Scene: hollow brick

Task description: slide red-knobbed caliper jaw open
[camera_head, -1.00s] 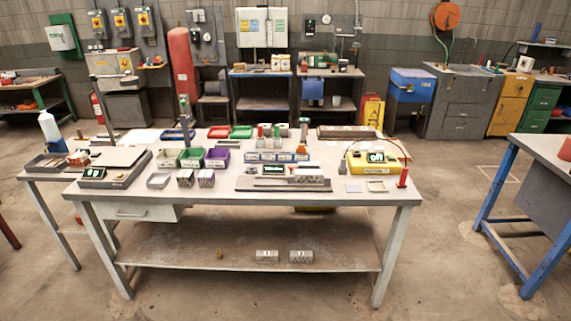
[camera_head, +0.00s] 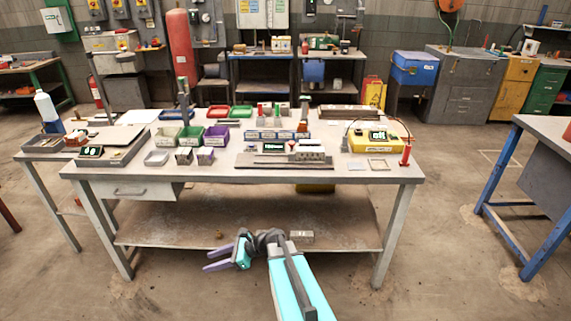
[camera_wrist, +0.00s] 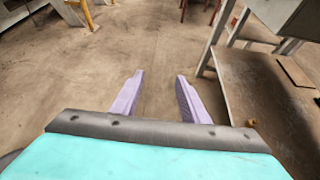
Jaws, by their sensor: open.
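The caliper (camera_head: 273,146) lies on the worktable near its front middle, with a small dark display and a red knob (camera_head: 292,145) at its right. It looks small here, and I cannot tell how far its jaw stands open. My gripper (camera_head: 207,260) is open and empty, low in front of the table at lower-shelf height, its purple fingers pointing left. It is well below the caliper and apart from it. In the wrist view my gripper (camera_wrist: 160,78) shows two spread fingers over bare floor. The caliper does not show there.
The worktable (camera_head: 220,172) has a lower shelf (camera_head: 170,232) with a grey block (camera_head: 301,236) beside my arm. Coloured bins, a yellow device (camera_head: 374,139) and a red probe (camera_head: 405,155) surround the caliper's area. A blue-legged table (camera_head: 497,200) stands at right. The front floor is open.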

